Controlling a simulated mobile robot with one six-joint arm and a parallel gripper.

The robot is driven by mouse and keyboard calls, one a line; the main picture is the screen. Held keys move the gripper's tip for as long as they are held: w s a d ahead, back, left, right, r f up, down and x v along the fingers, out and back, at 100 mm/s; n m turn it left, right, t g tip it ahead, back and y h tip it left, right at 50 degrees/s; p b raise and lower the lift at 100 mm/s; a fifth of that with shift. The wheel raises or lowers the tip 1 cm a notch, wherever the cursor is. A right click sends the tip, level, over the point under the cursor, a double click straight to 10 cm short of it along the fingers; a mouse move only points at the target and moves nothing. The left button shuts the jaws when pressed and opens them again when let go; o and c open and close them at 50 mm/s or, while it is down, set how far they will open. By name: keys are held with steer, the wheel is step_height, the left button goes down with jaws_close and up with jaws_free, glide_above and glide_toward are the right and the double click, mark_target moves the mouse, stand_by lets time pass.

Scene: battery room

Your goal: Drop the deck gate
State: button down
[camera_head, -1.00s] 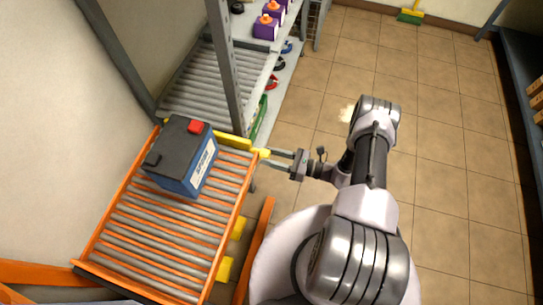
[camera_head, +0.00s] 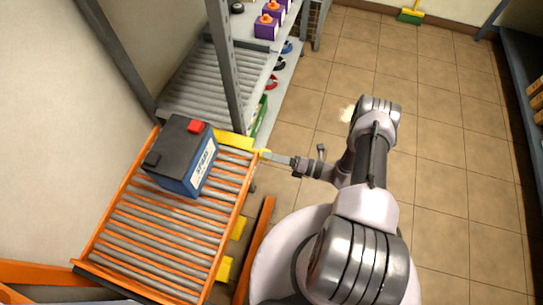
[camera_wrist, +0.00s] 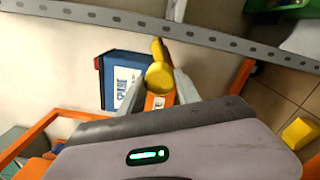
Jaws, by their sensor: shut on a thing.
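The deck gate (camera_head: 233,140) is a yellow bar across the far end of the orange roller deck (camera_head: 150,248), with a yellow knob at its right end. My gripper (camera_head: 266,156) reaches that end from the right and is shut on the knob. In the wrist view the round yellow knob (camera_wrist: 160,75) sits between the two fingers of my gripper (camera_wrist: 158,88). A blue battery with a dark grey top (camera_head: 181,156) stands on the rollers close to the gate; its blue side also shows in the wrist view (camera_wrist: 122,78).
Beyond the gate is a grey rack with a roller shelf (camera_head: 203,88) and an upright post (camera_head: 224,70). Purple containers (camera_head: 266,27) stand farther back. Tiled floor (camera_head: 440,140) is open to the right. A green broom (camera_head: 411,16) is at the far wall.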

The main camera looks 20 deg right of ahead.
steer(key=m, duration=0.6)
steer(key=shift+m, duration=0.4)
stand_by(0.4)
steer(key=c, duration=0.9)
jaws_free()
steer(key=shift+o, duration=0.2)
steer(key=p+v, duration=0.2)
steer(key=v, duration=1.5)
steer(key=shift+s+d, duration=0.2)
steer(key=shift+r, duration=0.1)
